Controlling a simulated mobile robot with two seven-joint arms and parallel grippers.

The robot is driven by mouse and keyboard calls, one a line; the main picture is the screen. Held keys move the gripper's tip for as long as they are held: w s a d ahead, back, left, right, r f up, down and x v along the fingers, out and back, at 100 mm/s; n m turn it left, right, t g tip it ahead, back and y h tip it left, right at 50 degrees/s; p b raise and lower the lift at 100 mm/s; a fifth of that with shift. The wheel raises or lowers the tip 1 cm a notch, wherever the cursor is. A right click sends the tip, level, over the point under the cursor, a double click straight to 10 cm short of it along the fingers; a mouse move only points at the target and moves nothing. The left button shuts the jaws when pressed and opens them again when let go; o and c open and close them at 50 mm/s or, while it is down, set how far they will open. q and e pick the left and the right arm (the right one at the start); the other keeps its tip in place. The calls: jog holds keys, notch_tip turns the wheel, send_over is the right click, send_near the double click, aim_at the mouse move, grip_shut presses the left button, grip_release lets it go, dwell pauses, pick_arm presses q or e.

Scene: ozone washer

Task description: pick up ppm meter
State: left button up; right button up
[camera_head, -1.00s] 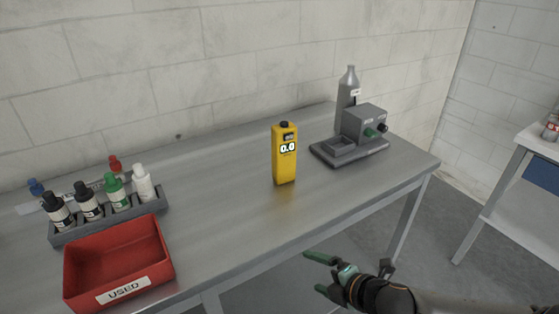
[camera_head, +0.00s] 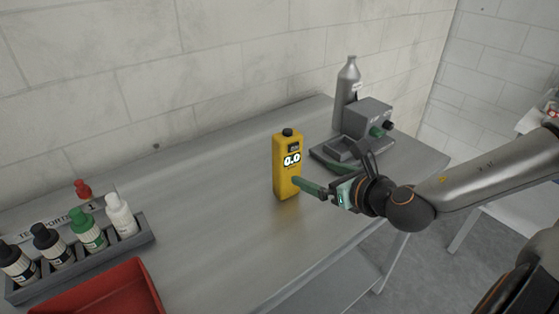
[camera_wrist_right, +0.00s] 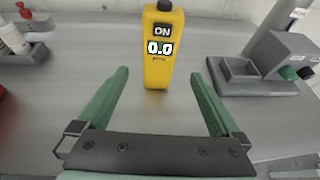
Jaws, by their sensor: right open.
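The ppm meter (camera_head: 286,172) is a yellow upright box with a black cap and a display reading 0.0. It stands on the grey metal table, near the middle of the head view. It also shows in the right wrist view (camera_wrist_right: 160,55), where an "ON" label is above the reading. My right gripper (camera_head: 312,178) is open, just right of the meter. In the right wrist view its two green fingers (camera_wrist_right: 160,85) are spread wide, with the meter centred beyond their tips and nothing between them. My left gripper is not in view.
A grey device (camera_head: 366,120) with a small tray and a grey bottle (camera_head: 347,80) stand behind my right gripper. At left are a rack (camera_head: 140,236) of small bottles and a red bin (camera_head: 92,290). The table around the meter is clear.

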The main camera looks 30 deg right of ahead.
aim_at(292, 166)
jog(key=shift+b+x, duration=2.55)
jog(key=shift+x, duration=0.7)
jog(key=shift+b+x, duration=0.4)
jog(key=shift+x, duration=1.85)
jog(key=shift+w+f, duration=0.25)
jog(key=shift+w, duration=0.15)
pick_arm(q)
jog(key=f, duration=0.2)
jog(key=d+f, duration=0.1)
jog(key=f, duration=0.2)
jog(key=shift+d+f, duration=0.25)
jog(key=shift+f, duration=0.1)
pick_arm(e)
jog(key=c, duration=1.3)
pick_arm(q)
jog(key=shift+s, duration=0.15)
pick_arm(e)
jog(key=shift+c, duration=0.8)
